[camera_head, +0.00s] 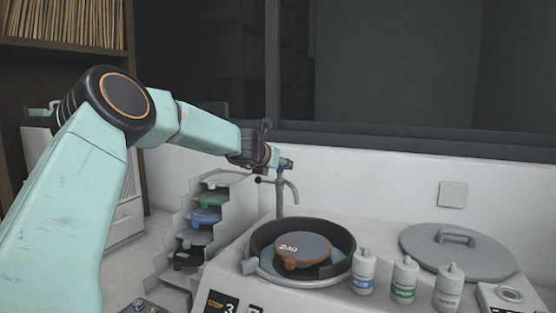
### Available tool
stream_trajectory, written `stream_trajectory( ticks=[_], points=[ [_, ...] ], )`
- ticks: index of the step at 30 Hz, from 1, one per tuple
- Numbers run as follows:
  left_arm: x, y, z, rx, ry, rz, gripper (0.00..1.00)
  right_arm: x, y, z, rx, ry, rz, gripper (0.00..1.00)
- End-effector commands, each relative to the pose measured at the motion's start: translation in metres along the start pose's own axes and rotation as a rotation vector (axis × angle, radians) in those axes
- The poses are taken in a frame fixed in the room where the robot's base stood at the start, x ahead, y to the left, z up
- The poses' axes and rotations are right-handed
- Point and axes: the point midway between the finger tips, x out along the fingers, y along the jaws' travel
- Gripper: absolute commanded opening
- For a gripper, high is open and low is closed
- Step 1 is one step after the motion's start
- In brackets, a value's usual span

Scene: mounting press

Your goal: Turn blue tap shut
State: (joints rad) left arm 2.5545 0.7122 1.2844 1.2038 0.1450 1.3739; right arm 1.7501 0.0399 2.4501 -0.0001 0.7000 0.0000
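The blue tap (286,164) is at the top of a thin grey metal faucet (280,195), which stands behind the round basin. My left arm comes in from the left. Its gripper (272,156) is right at the blue tap, and only a small blue part shows to the right of the fingers. The fingers are small and dark here, and I cannot tell whether they are closed on the tap or just beside it. The tap's turn position is partly hidden by the gripper. My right gripper is not in view.
A black-rimmed basin (258,236) below the faucet holds a brown disc-shaped piece (302,248). Several labelled bottles (404,280) stand in front. A grey lid (456,252) lies at right. A stepped rack (172,262) with coloured pieces stands left of the counter.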

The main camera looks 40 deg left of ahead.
Motion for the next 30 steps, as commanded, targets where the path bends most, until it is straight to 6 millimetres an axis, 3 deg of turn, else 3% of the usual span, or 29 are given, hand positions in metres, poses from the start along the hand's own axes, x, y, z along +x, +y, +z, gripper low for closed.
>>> stream_trajectory(
  ticks=[6, 22, 23, 30],
  points=[
    [-0.0008, 0.0015, 0.0030, 0.017, -0.003, -0.042, 0.25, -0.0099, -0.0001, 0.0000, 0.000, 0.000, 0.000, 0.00],
    [-0.0003, 0.0019, 0.0027, 0.025, -0.005, -0.054, 0.25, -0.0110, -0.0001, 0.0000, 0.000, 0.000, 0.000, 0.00],
    [-0.0003, 0.0019, 0.0027, 0.025, -0.005, -0.054, 0.58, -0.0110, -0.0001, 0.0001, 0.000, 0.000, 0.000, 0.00],
    [-0.0001, 0.0019, 0.0016, 0.024, -0.003, -0.054, 0.78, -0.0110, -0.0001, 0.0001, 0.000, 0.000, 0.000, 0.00]
  ],
)
